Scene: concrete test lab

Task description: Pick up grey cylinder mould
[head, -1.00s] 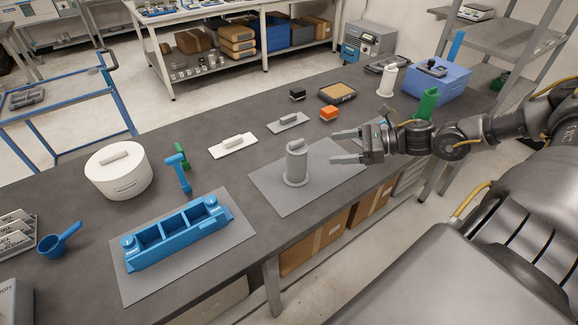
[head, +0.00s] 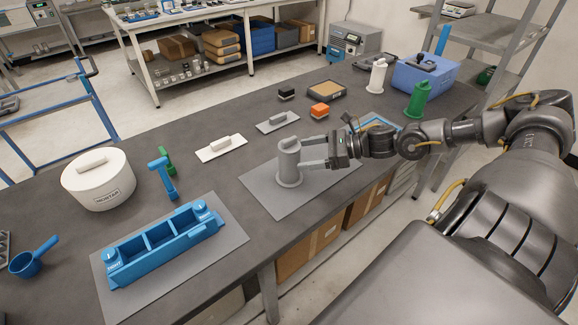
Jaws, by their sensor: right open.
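The grey cylinder mould (head: 288,165) stands upright on a flat grey plate (head: 262,198) near the table's front edge. It has a round flange at its foot and a small grip on top. My right gripper (head: 304,153) comes in from the right at the mould's mid-height. Its two fingers are apart and point left, with the tips at the mould's right edge. I cannot tell whether the tips touch the mould or reach around it. My left gripper is not in view.
To the left are a blue three-compartment mould (head: 163,245), a white lidded pot (head: 97,180) and a blue scoop (head: 33,258). Behind are a white float (head: 221,149), a grey float (head: 277,122) and an orange block (head: 320,111). Green (head: 418,100) and white (head: 377,76) cylinders stand at right.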

